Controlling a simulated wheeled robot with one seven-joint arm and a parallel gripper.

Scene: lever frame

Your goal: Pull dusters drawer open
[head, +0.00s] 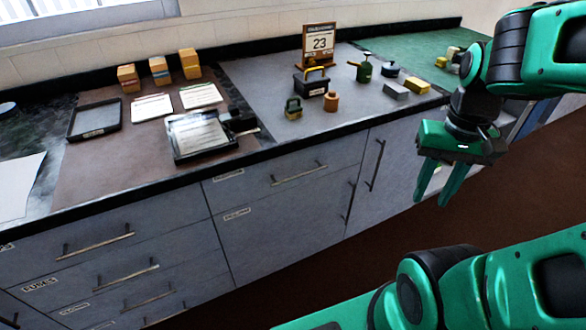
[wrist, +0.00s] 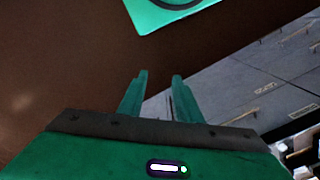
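Several grey drawers with bar handles and small white labels fill the cabinet front in the head view. One left drawer's label (head: 40,285) seems to read "FUSES"; I cannot make out a "dusters" label. The wide upper drawer (head: 290,178) right of them has a bar handle (head: 299,173) and a label too small to read. All drawers in view look closed. My gripper (head: 433,198) is open and empty, pointing down in front of the cabinet's right part, apart from every handle. The wrist view shows its two fingers (wrist: 160,76) spread, with drawer fronts (wrist: 270,80) at right.
The counter holds a black tray (head: 94,119), paper stacks, small boxes, a calendar (head: 319,45), a toolbox and a padlock (head: 293,108). Tall door handles (head: 375,165) stick out right of the drawers. Brown floor (head: 345,255) is open before the cabinet.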

